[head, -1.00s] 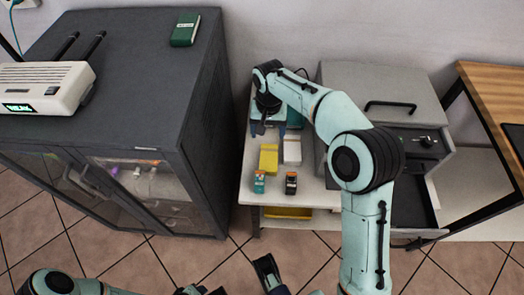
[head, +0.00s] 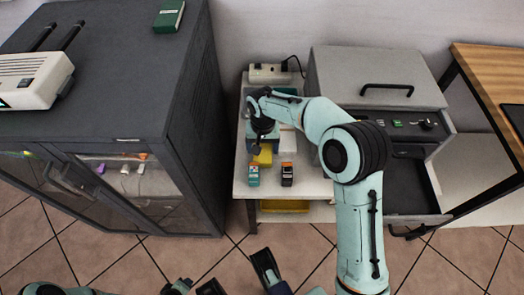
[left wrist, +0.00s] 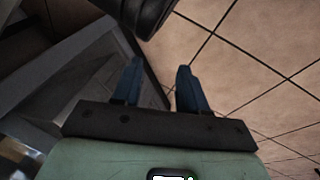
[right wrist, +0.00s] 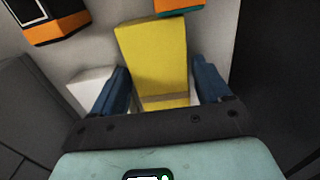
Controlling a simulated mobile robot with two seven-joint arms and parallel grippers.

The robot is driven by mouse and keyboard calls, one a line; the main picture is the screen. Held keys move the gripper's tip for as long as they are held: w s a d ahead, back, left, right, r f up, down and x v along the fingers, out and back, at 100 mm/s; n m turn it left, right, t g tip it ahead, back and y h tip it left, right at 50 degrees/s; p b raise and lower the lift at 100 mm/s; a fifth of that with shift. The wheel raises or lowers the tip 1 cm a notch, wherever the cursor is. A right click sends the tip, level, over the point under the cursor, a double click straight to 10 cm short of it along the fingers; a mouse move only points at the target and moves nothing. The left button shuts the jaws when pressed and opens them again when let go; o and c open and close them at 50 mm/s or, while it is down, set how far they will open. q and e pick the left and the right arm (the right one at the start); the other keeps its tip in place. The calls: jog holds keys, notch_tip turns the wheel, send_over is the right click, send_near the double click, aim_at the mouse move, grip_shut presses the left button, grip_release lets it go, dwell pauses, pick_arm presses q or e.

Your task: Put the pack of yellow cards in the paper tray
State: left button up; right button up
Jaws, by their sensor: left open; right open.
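In the right wrist view the yellow pack (right wrist: 157,60) reaches between the two open fingers of my right gripper (right wrist: 165,92). I cannot tell whether the fingers touch it. The paper tray (head: 408,187) is a dark, empty-looking drawer pulled out of the grey printer to the right. My left gripper (left wrist: 155,88) is open and empty above the tiled floor.
A teal-orange box (head: 253,175) and a black-orange box (head: 287,174) stand in front of the pack. A white block (head: 288,141) lies to its right. A power strip (head: 270,74) is behind. The dark cabinet (head: 190,150) borders the table's left.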

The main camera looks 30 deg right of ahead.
jog(key=shift+r, duration=0.1)
jog(key=c, duration=1)
jog(key=shift+r, duration=0.55)
pick_arm(q)
jog(key=s+d+r+g+h+p, duration=0.2)
jog(key=s+d+r+p, duration=0.2)
jog(key=s+r+p, duration=0.3)
pick_arm(e)
notch_tip(320, 180, up, 19)
jog(key=b, duration=0.1)
pick_arm(q)
jog(key=s+d+r+m+g+p, duration=0.1)
jog(key=s+r+g+p, duration=0.1)
jog(key=r+p, duration=1.2)
jog(key=shift+s+d+r+p, duration=0.2)
jog(key=shift+s+p, duration=0.25)
jog(key=shift+s, duration=0.15)
pick_arm(e)
jog(key=a+f+n, duration=0.1)
jog(key=a+n, duration=0.1)
jog(key=a, duration=0.1)
jog(key=s+a+f+n, duration=0.1)
jog(key=a+n, duration=0.1)
jog(key=s+a+f+n, duration=0.1)
jog(key=a+n, duration=0.1)
jog(key=a, duration=0.1)
jog(key=shift+s+a, duration=0.15)
jog(key=shift+a, duration=0.15)
pick_arm(q)
jog(key=shift+f, duration=0.1)
